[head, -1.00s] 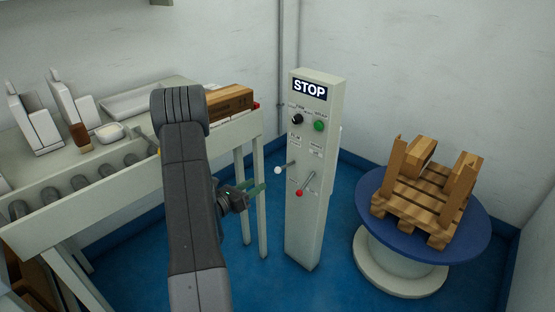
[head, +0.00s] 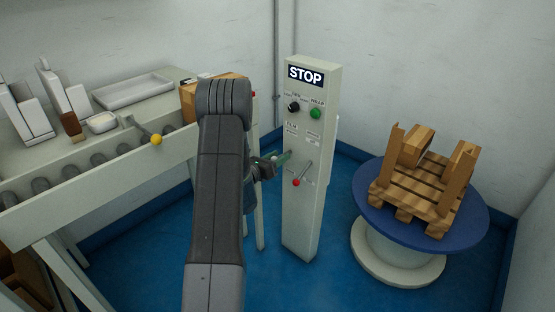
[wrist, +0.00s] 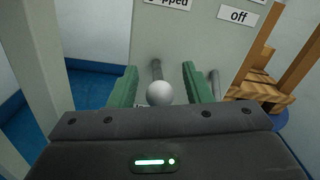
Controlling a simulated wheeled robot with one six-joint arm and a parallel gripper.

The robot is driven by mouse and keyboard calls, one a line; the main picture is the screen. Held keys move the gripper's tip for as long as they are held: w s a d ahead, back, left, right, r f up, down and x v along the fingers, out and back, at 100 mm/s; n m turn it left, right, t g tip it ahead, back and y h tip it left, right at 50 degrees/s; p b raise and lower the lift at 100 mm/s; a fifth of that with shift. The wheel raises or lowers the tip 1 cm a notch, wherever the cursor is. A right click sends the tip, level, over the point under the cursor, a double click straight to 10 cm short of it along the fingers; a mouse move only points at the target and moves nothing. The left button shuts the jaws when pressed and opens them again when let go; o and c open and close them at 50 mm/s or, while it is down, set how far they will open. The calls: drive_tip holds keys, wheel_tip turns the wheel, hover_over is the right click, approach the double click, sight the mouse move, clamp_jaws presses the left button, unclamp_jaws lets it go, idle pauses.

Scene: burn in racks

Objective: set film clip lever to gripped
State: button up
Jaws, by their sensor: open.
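The grey control post (head: 308,225) stands upright with a STOP sign at its top. In the wrist view, a lever with a white ball knob (wrist: 160,93) sticks out from the post, below a label (wrist: 167,3) of which "pped" is readable. My gripper (head: 277,160) is open at the post's left front. In the wrist view its two green fingers (wrist: 160,84) stand either side of the white knob, with a gap on both sides. In the head view the gripper mostly hides this lever.
A second lever with a red knob (head: 296,182) sits just right, close to my right finger, under an "off" label (wrist: 238,16). A black knob (head: 294,107) and green button (head: 316,113) sit higher. A blue turntable (head: 370,205) with a pallet (head: 425,190) stands right; a roller conveyor (head: 120,180) left.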

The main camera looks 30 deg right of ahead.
sight(280, 156)
drive_tip(key=shift+d, duration=0.1)
clamp_jaws()
drive_tip(key=shift+w+d+r+g+y+p, duration=0.1)
drive_tip(key=shift+r+g+y+p, duration=0.25)
drive_tip(key=shift+r+p, duration=0.65)
drive_tip(key=y+p, duration=0.2)
drive_tip(key=p, duration=0.1)
drive_tip(key=shift+d+r+g, duration=0.2)
drive_tip(key=shift+g, duration=0.05)
drive_tip(key=shift+w+d+b, duration=0.15)
drive_tip(key=shift+b, duration=0.2)
drive_tip(key=shift+r, duration=0.25)
unclamp_jaws()
drive_tip(key=shift+d, duration=0.1)
